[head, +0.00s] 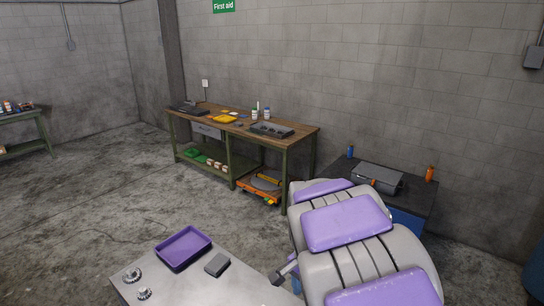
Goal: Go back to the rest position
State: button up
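My own purple and light grey arm fills the lower right of the head view. A small dark part (284,272) sticks out to its left above the grey table; it may be the end of my gripper, but most of it is hidden behind the arm links. I cannot tell whether the gripper is open or shut, or whether it holds anything. On the grey table (215,290) sit an empty-looking purple tray (183,248), a dark grey block (217,264) and two metal gears (132,274), one smaller (144,294).
A wooden-topped workbench (300,131) with bottles (267,114), a yellow tray (223,118) and a black tray (271,130) stands along the wall. A dark cabinet (412,209) with a grey case (377,177) stands right. Open concrete floor (90,200) lies left.

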jog(key=s+d+n, duration=0.1)
jog(key=s+n, duration=0.2)
jog(key=s, duration=0.6)
jog(key=s+d+r+n+g, duration=0.1)
jog(key=s+d+n, duration=0.1)
jog(key=s, duration=0.8)
jog(key=s+d+r+n, duration=0.1)
jog(key=s+n, duration=0.3)
jog(key=s, duration=0.5)
jog(key=shift+s+d+r+n+y+b, duration=0.15)
jog(key=shift+s+d+n+y+b, duration=0.15)
jog(key=shift+d+b, duration=0.2)
